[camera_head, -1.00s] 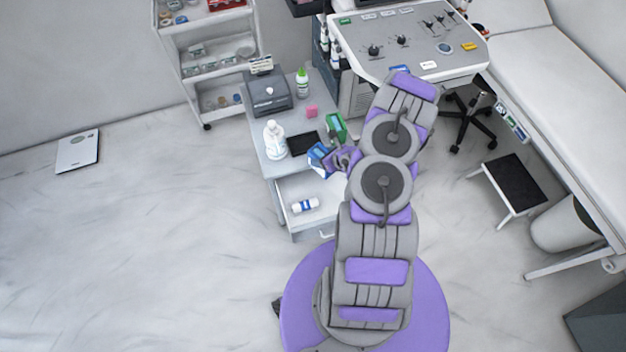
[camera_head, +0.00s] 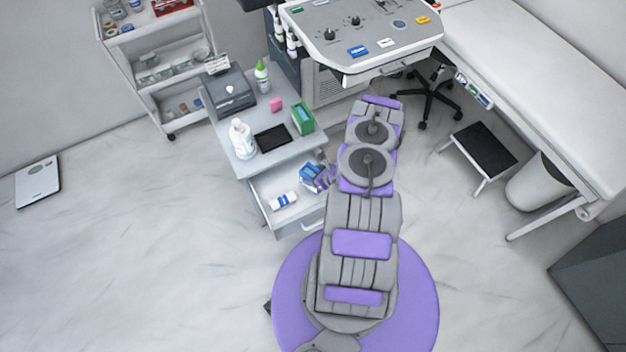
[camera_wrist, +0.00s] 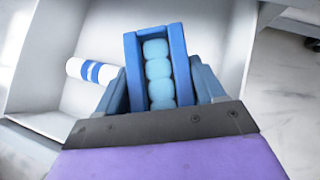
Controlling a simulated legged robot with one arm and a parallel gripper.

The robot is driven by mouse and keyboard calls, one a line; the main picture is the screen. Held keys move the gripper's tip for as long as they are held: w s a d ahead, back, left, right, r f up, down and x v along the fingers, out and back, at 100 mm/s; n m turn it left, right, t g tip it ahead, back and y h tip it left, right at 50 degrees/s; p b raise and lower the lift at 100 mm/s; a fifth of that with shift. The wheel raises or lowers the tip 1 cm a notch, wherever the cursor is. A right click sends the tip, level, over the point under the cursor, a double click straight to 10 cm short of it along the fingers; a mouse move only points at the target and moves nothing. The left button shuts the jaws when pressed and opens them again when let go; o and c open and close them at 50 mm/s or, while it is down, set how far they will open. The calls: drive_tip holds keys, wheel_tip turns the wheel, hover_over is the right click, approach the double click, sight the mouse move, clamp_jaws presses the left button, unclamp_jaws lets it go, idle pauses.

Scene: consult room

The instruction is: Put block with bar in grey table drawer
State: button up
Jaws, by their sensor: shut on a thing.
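The block with bar (camera_wrist: 177,55) is blue with a lighter blue, bumpy bar along its middle. My gripper (camera_wrist: 160,88) is shut on it, one finger on each side. In the head view the block (camera_head: 311,174) shows at the right part of the open drawer (camera_head: 262,190), with my gripper (camera_head: 325,178) at its right. In the wrist view the white drawer interior (camera_wrist: 215,30) lies behind the block. I cannot tell its exact height over the drawer floor. The grey table (camera_head: 228,133) stands left of my arm.
A white bottle with blue bands (camera_head: 284,200) lies in the drawer.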

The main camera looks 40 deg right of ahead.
drive_tip(key=shift+a+f+b, duration=0.1)
drive_tip(key=shift+f+b, duration=0.4)
drive_tip(key=shift+f, duration=1.45)
drive_tip(key=o, duration=1.5)
drive_tip(key=shift+r, duration=0.1)
